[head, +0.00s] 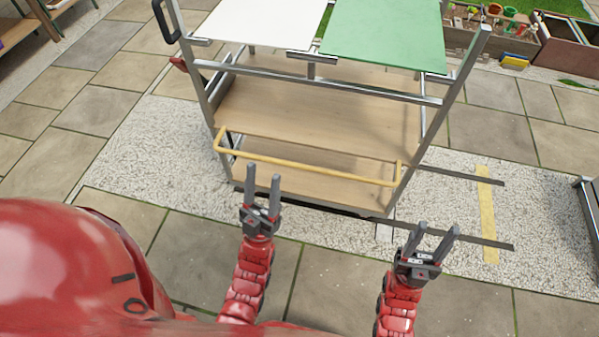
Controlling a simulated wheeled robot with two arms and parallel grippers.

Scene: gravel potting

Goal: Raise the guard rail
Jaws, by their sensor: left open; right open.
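The guard rail (300,165) is a yellow bar with bent ends, across the near side of a metal-framed cart (330,72). It hangs low, in front of the wooden bottom shelf (310,183). My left gripper (263,187) is open and empty, with its fingertips just below the rail's left part in the picture; I cannot tell the gap. My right gripper (434,233) is open and empty, to the right of and below the rail's right end, apart from it. Both grippers point away from me toward the cart.
The cart carries a white panel (265,22) and a green panel (385,32) on top, above a wooden middle shelf (310,112). Two dark bars (470,240) lie on the gravel at right, by a yellow strip (487,215). Planters (565,45) stand far right.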

